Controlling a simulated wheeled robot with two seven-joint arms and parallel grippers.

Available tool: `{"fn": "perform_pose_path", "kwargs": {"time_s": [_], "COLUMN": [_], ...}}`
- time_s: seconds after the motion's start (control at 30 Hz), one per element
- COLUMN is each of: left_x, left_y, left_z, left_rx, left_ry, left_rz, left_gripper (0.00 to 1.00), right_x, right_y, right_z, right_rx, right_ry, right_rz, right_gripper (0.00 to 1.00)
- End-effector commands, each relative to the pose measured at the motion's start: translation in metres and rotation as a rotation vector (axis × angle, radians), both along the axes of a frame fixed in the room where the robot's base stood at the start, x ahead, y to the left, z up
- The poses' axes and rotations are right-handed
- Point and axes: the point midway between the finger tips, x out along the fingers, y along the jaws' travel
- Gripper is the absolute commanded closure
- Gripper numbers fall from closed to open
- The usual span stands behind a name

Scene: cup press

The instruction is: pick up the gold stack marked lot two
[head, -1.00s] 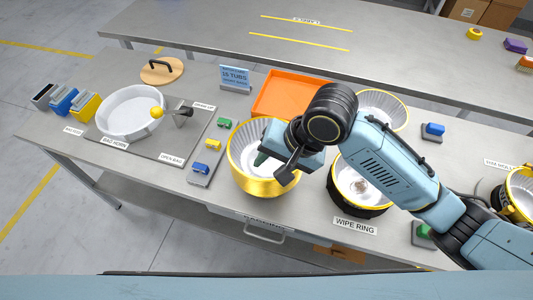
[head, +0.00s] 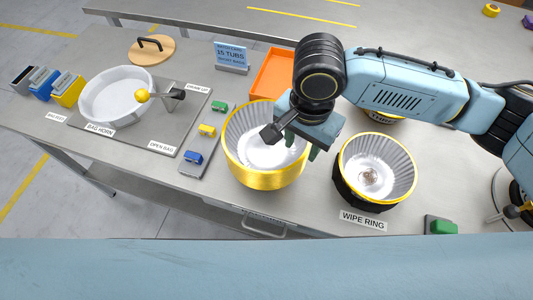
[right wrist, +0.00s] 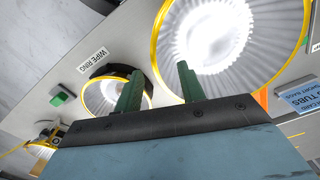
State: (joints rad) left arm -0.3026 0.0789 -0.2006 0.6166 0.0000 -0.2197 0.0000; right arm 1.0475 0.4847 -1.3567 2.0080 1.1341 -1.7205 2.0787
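A gold stack of fluted, pale-lined tubs (head: 262,178) stands at the front middle of the table in the head view. No lot mark is readable on it. My right gripper (head: 303,146) is over its right rim, fingers pointing down. In the right wrist view the two green fingers of the right gripper (right wrist: 159,84) are apart and empty, with the gold rim of a large tub (right wrist: 154,50) passing between them in the picture. Whether they touch it I cannot tell. Another gold-rimmed stack (head: 382,119) is mostly hidden behind my right arm. My left gripper is out of view.
A tub in a black ring (head: 350,192), labelled WIPE RING, stands close right. An orange tray (head: 270,78) lies behind the stack. Left are small coloured blocks (head: 206,131) and a white bag horn (head: 93,98). A green button box (head: 441,226) is at front right.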

Motion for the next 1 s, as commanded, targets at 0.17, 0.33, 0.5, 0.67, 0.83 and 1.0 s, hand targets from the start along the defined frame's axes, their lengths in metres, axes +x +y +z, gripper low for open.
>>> {"fn": "perform_pose_path", "kwargs": {"time_s": [0.17, 0.33, 0.5, 0.67, 0.83, 1.0], "left_x": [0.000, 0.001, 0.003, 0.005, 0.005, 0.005], "left_y": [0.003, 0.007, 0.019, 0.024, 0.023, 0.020], "left_z": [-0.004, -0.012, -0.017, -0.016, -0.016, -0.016], "left_rx": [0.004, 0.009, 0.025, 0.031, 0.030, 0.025], "left_ry": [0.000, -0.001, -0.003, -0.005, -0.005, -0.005], "left_rz": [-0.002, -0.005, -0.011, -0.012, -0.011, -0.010], "left_gripper": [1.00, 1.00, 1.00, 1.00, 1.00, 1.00], "right_x": [0.000, 0.001, 0.001, 0.001, 0.001, 0.001], "right_y": [-0.001, -0.005, -0.005, -0.005, -0.005, -0.005], "right_z": [-0.012, -0.038, -0.057, -0.060, -0.060, -0.060], "right_rx": [-0.001, -0.001, -0.001, 0.001, 0.002, 0.002], "right_ry": [0.000, 0.000, -0.001, -0.002, -0.001, -0.001], "right_rz": [0.001, 0.000, 0.001, 0.001, 0.002, 0.002], "right_gripper": [0.60, 0.60, 0.60, 0.60, 0.66, 0.88]}}
